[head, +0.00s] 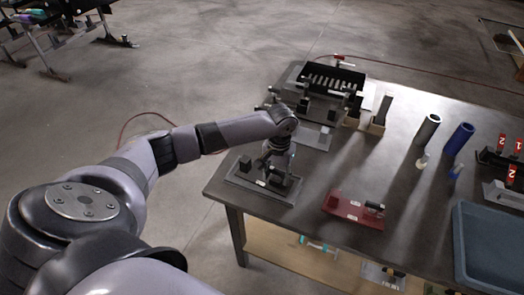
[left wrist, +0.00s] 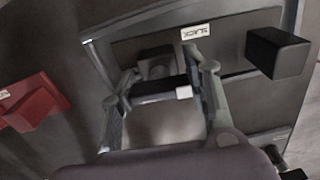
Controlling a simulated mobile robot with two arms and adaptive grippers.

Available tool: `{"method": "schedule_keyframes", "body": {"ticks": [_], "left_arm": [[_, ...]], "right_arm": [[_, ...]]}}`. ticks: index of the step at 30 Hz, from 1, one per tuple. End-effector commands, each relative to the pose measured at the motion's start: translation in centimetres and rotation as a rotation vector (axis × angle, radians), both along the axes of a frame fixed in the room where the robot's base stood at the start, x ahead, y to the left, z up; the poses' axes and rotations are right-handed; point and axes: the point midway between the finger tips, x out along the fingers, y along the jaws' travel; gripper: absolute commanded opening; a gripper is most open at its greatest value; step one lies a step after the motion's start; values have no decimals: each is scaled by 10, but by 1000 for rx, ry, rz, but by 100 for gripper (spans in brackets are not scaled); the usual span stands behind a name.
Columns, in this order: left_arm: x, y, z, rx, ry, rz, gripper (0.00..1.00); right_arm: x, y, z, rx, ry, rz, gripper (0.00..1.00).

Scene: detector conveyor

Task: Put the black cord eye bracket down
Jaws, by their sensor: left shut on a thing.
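My left gripper (head: 275,163) reaches down over a grey fixture plate (head: 240,183) at the table's near left corner. In the left wrist view, the gripper (left wrist: 167,82) is shut on a dark bar-like piece with a small white patch, which I take to be the black cord eye bracket (left wrist: 155,88). The plate (left wrist: 225,58) lies beyond it and bears a white label that seems to read BLACK. A dark block (left wrist: 155,62) and a larger black block (left wrist: 278,52) stand on the plate. Whether the bracket touches the plate, I cannot tell. My right gripper is out of view.
A red fixture (head: 345,207) lies right of the plate; it also shows in the left wrist view (left wrist: 35,105). A black rack fixture (head: 325,85) stands behind. A grey tube (head: 428,130), a blue tube (head: 460,138) and a blue-grey bin (head: 490,215) are to the right.

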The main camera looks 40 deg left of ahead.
Motion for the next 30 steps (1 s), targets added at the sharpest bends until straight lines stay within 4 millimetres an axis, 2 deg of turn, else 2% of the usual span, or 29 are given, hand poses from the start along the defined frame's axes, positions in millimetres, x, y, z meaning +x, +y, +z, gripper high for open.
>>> {"method": "schedule_keyframes", "body": {"ticks": [11,23,26,30], "left_arm": [[0,0,0,0,0,0,0],[1,0,8,-1,-3,1,0],[2,0,17,-1,-5,1,0],[2,1,43,-1,-7,0,0]], "right_arm": [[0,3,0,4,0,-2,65],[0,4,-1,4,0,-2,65],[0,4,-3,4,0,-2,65],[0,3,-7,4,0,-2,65]]}}
